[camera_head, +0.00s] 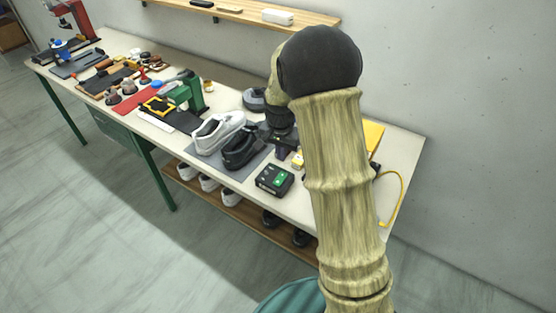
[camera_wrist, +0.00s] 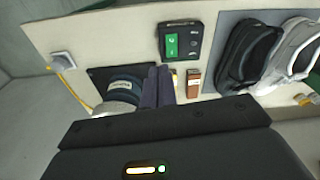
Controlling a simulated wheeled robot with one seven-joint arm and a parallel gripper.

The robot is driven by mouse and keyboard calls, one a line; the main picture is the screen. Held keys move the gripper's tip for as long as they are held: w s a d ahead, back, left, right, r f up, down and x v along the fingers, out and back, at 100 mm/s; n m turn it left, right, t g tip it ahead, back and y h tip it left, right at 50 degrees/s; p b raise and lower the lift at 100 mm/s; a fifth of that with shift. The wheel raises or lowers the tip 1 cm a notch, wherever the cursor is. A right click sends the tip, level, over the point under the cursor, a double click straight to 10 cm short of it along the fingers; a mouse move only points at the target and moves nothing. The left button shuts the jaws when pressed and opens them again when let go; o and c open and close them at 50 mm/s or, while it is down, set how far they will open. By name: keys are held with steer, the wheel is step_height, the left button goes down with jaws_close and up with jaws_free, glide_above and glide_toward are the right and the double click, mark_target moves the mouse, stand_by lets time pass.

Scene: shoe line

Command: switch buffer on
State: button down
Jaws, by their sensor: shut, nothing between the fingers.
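A small black control box (camera_head: 274,180) with a green button lies near the front edge of the bench, in front of the dark shoe. In the wrist view the same box (camera_wrist: 194,30) shows its green button (camera_wrist: 171,46) at its left side. My gripper (camera_head: 282,152) is over the bench just behind the box, partly hidden by my arm. In the wrist view my gripper fingers (camera_wrist: 158,70) are together and empty, apart from the box. A machine with a dark blue drum (camera_wrist: 125,84) stands beside the fingers; I cannot tell for sure that it is the buffer.
A black shoe (camera_head: 243,148) and a grey-white shoe (camera_head: 219,131) stand on a grey mat to the left. A small brown bottle (camera_wrist: 193,83) stands near the fingers. A yellow cable (camera_head: 402,191) loops at the bench's right end. A wall shelf (camera_head: 237,12) is above.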

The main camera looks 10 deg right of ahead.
steer(key=s+r+n, duration=0.2)
steer(key=s+n, duration=0.1)
steer(key=s, duration=0.7)
steer(key=s+r+n+t, duration=0.1)
steer(key=s+r+n, duration=0.2)
steer(key=s, duration=0.8)
steer(key=shift+s+d+r+n+t+y, duration=0.2)
steer(key=shift+d+n+t+y, duration=0.15)
steer(key=shift+n, duration=0.35)
steer(key=shift+w, duration=0.1)
